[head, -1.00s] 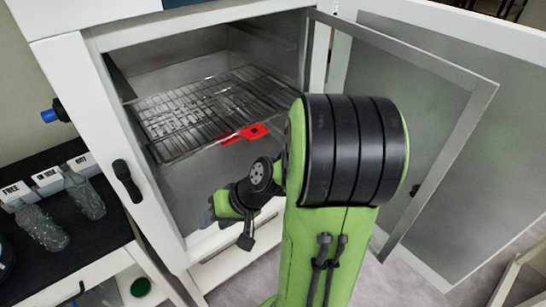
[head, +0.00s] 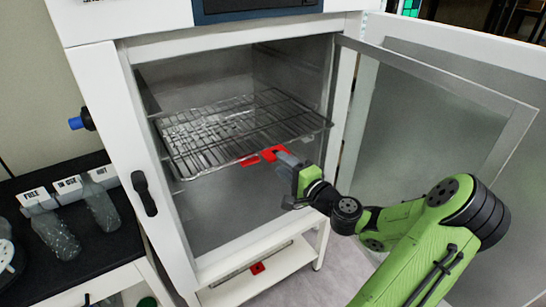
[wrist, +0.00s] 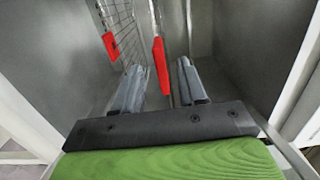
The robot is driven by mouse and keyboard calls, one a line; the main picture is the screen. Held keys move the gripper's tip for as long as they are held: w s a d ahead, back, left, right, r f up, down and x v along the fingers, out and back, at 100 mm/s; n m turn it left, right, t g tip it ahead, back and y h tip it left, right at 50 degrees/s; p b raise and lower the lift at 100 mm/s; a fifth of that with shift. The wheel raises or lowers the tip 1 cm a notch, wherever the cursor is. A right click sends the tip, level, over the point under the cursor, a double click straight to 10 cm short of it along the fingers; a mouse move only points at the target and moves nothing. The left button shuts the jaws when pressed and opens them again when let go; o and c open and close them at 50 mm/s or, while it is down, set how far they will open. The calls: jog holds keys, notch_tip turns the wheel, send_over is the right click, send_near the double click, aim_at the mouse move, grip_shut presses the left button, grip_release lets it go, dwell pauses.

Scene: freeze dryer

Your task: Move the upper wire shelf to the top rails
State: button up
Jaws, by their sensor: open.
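The upper wire shelf (head: 215,128) lies roughly level inside the open dryer chamber, with a red tab (head: 272,153) at its front edge. My gripper (head: 287,160) is at the chamber opening, right at the red tab in the head view. In the wrist view, my gripper (wrist: 160,85) has its two grey fingers apart. The red tab (wrist: 161,66) stands upright ahead of and between the fingertips, with no visible grip on it. A second red piece (wrist: 111,45) shows to the left beside the wire mesh (wrist: 121,30). The top rails are not clearly distinguishable.
The glass door (head: 440,105) stands open on the right. The dryer's left front frame has a black latch (head: 144,193). A black-topped bench (head: 95,235) with labelled boxes and bottles stands at left. A lower ledge (head: 262,275) carries another red piece.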

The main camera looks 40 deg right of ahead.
aim_at(267, 151)
jog(key=w, duration=0.6)
jog(key=shift+w+d, duration=0.3)
jog(key=shift+d, duration=0.05)
jog(key=shift+c, duration=0.3)
grip_shut()
